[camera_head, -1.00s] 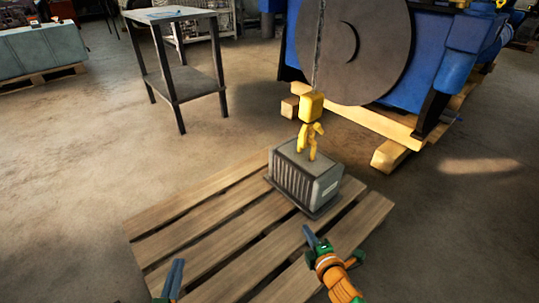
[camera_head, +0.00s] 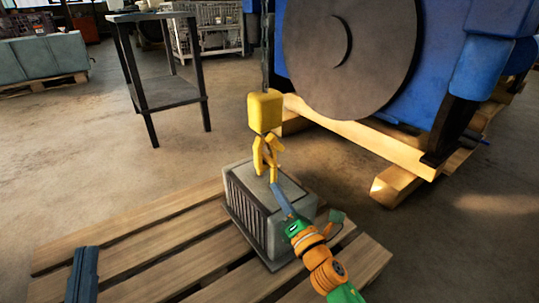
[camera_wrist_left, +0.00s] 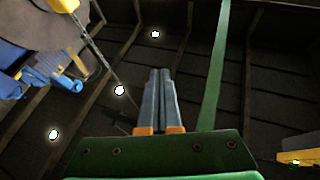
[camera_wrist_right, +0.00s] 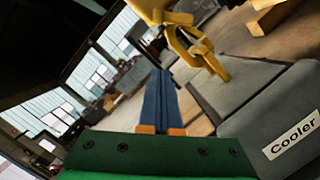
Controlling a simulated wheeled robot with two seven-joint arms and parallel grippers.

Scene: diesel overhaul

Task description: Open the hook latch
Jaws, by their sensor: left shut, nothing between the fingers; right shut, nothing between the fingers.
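A yellow hook block (camera_head: 265,110) hangs on a chain, with a yellow hook and latch (camera_head: 266,158) below it. The hook is low over the grey cooler (camera_head: 300,215), close to its top; whether it touches, I cannot tell. My right gripper (camera_head: 277,192) is shut and empty, its fingertips just below and beside the hook. In the right wrist view the hook (camera_wrist_right: 198,48) is just beyond and right of the shut fingers (camera_wrist_right: 160,80), above the cooler (camera_wrist_right: 235,90) labelled "Cooler". My left gripper (camera_head: 84,268) is shut, away at lower left.
The cooler stands on a wooden pallet (camera_head: 140,255). A blue engine (camera_head: 440,60) with a large grey disc (camera_head: 350,75) rests on timber beams behind it. A metal table (camera_head: 165,92) stands at the back left. Floor between is clear.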

